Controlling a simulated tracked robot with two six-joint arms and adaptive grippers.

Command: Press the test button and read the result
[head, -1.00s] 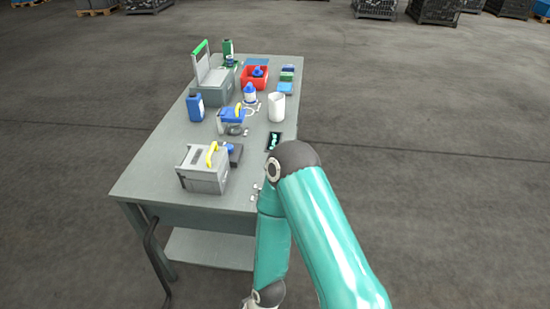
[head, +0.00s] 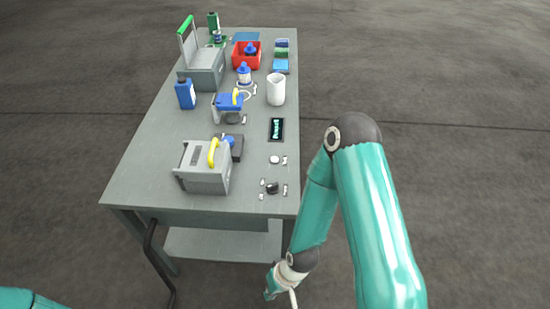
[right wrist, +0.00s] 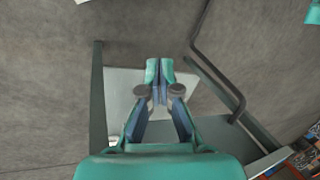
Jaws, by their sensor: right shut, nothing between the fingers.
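A small dark display with glowing cyan characters (head: 277,129) lies on the right side of the grey workbench (head: 150,165); the characters are too small to read. In front of it are a pale round button-like piece (head: 274,160) and a black knob-like piece (head: 272,188), each beside small light fittings. I cannot tell which is the test button. My right arm hangs off the bench's front right corner, its wrist low. The right gripper (right wrist: 159,78) is shut and empty in the right wrist view, with the bench's lower shelf behind it. My left gripper is out of view.
A grey case with a yellow handle (head: 203,170) stands at the front of the bench. Behind are a blue bottle (head: 185,94), a white cup (head: 276,89), a red bin (head: 236,57) and a grey box with an open lid (head: 205,75). A dark bent bar (head: 152,255) sticks out below the front edge.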

